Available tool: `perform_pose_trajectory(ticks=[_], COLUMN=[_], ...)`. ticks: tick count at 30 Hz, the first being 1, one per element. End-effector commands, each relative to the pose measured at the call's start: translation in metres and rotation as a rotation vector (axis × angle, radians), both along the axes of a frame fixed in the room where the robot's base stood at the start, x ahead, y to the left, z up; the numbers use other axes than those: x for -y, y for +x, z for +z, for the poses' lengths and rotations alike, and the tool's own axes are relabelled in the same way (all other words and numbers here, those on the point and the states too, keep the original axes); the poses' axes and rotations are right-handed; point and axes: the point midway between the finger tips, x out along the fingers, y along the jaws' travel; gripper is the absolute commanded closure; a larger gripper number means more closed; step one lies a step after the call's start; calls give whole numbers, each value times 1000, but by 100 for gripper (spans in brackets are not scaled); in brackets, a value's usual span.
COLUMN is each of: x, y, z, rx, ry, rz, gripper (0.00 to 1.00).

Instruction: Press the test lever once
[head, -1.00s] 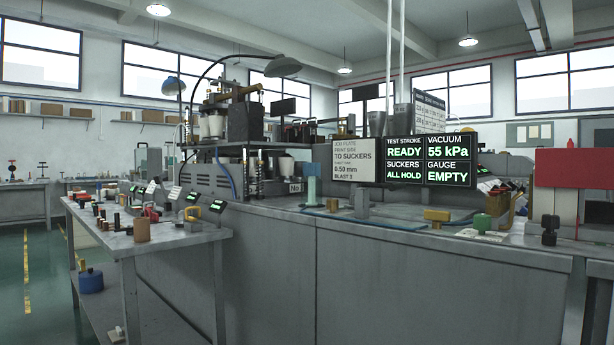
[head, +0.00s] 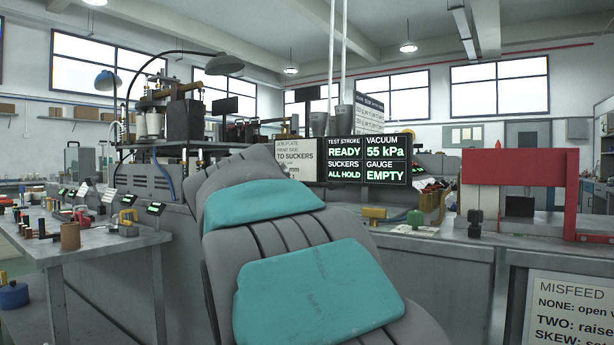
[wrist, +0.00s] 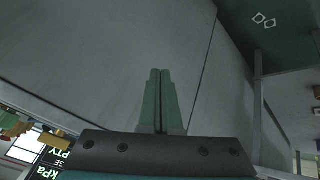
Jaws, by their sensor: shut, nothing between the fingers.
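My gripper (wrist: 160,98) shows in the wrist view as two green fingers pressed together and empty, over a grey cabinet side (wrist: 95,75). In the head view my gripper cannot be seen. The display (head: 368,160) reads test stroke READY, vacuum 55 kPa, suckers ALL HOLD and gauge EMPTY. I cannot tell which part is the test lever. My grey and teal arm hides the middle of the bench.
A side table (head: 85,248) with small parts stands at the left. A red frame (head: 482,166) stands on the bench at the right, above a misfeed notice (head: 575,312). A machine with cups (head: 170,117) is behind the side table. Floor shows in the wrist view (wrist: 275,45).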

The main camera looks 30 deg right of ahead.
Motion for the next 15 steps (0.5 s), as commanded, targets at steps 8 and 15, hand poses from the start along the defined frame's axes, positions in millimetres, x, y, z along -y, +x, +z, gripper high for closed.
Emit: perform_pose_trajectory(ticks=[8,15], x=[51,81], y=[62,87], z=[115,201], rx=[269,524], ry=[-155,-248], rz=[-175,-320], gripper=[100,100])
